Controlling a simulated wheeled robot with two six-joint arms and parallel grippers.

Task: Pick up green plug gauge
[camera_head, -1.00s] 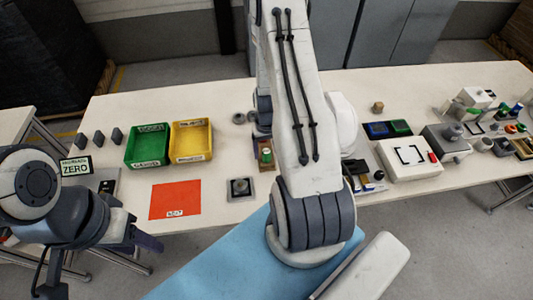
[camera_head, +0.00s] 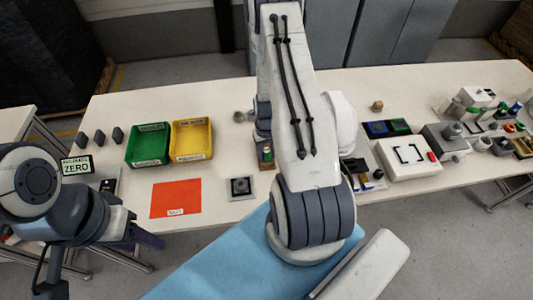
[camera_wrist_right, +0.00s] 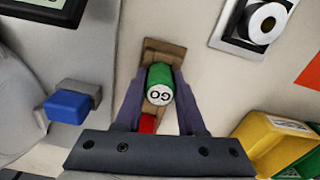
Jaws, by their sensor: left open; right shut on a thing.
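The green plug gauge (camera_wrist_right: 160,82), a green cylinder with a white end marked GO, shows in the right wrist view. My right gripper (camera_wrist_right: 158,98) is shut on it, one finger on each side. A brown block (camera_wrist_right: 163,48) lies behind the gauge, and a red part (camera_wrist_right: 148,122) shows just below it. Whether the gauge still touches the block I cannot tell. In the head view my right arm hides most of this, leaving a small part of the block (camera_head: 267,165). My left gripper (camera_head: 148,239) is open and empty at the table's front left.
A green bin (camera_head: 148,145) and a yellow bin (camera_head: 191,140) stand left of my right arm. An orange-red mat (camera_head: 176,198) and a square fixture (camera_head: 240,187) lie nearer the front edge.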

